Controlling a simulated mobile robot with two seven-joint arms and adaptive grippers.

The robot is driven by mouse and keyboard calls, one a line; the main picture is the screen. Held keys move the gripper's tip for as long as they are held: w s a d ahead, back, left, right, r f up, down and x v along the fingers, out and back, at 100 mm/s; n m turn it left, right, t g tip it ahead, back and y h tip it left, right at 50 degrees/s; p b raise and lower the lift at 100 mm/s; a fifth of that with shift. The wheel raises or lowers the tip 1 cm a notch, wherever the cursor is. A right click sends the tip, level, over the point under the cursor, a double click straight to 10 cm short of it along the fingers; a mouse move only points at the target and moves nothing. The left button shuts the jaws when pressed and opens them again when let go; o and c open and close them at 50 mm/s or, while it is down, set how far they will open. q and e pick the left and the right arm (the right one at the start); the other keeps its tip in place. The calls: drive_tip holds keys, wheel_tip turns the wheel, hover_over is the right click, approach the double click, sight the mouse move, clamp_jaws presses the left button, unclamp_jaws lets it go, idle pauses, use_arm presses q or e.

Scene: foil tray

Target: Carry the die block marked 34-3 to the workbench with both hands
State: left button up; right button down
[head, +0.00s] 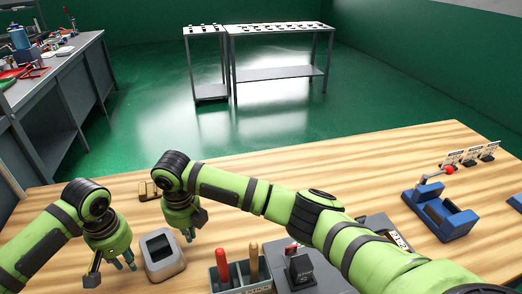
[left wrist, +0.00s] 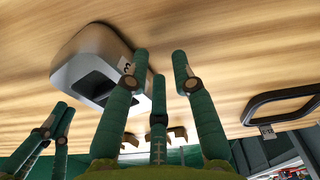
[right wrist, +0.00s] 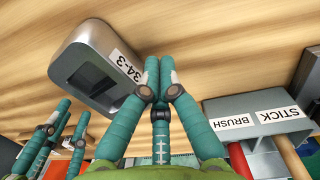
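The die block (head: 170,268) is a grey rounded block with a dark square opening, resting on the wooden tabletop (head: 330,165). It also shows in the left wrist view (left wrist: 88,45). In the right wrist view the die block (right wrist: 88,37) bears a white label reading 34-3. My left gripper (head: 125,266) is just left of the block, low over the wood. Its fingers (left wrist: 160,60) are spread and hold nothing. My right gripper (head: 190,235) is right of the block's far side. Its fingertips (right wrist: 158,68) are together with nothing visible between them.
A grey caddy (right wrist: 262,120) labelled BRUSH and STICK stands right of the block, with red and wooden handles. Small brass pieces (head: 148,190) lie behind the block. A blue fixture (head: 440,218) is at right.

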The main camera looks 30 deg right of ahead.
drive_tip(key=c, duration=1.5)
unclamp_jaws()
drive_tip(key=shift+d, duration=0.1)
use_arm(q)
drive_tip(key=shift+a, duration=0.1)
wheel_tip(320, 180, up, 12)
drive_tip(key=shift+s, duration=0.35)
use_arm(e)
wheel_tip(320, 180, up, 12)
drive_tip(key=shift+s, duration=0.45)
